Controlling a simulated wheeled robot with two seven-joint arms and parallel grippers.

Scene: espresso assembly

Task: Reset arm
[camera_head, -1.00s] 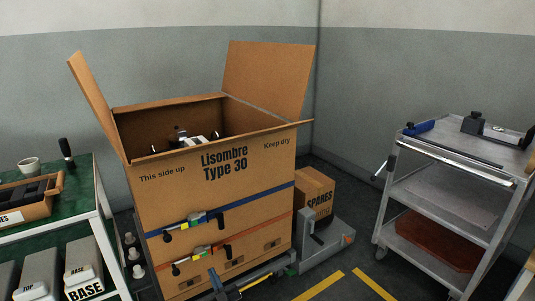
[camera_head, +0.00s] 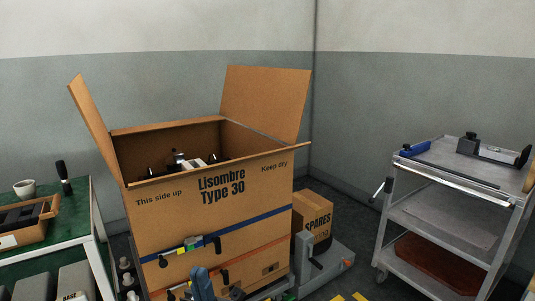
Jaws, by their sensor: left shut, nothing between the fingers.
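My left gripper (camera_head: 204,285) shows as a blue-grey shape at the bottom edge, in front of the lower part of the big cardboard box (camera_head: 165,218). It is small and partly cut off by the frame; it is shut and I see nothing held in it. My right gripper is out of view. The box is marked "Lisombre Type 30" and stands with its flaps up. A dark and silver machine (camera_head: 190,163) shows just above its front rim, its lower part hidden inside.
A green-topped table (camera_head: 68,218) at the left bears a white cup (camera_head: 25,188), a black-handled tool (camera_head: 63,178) and a wooden tray (camera_head: 45,212). A metal cart (camera_head: 445,172) stands at the right.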

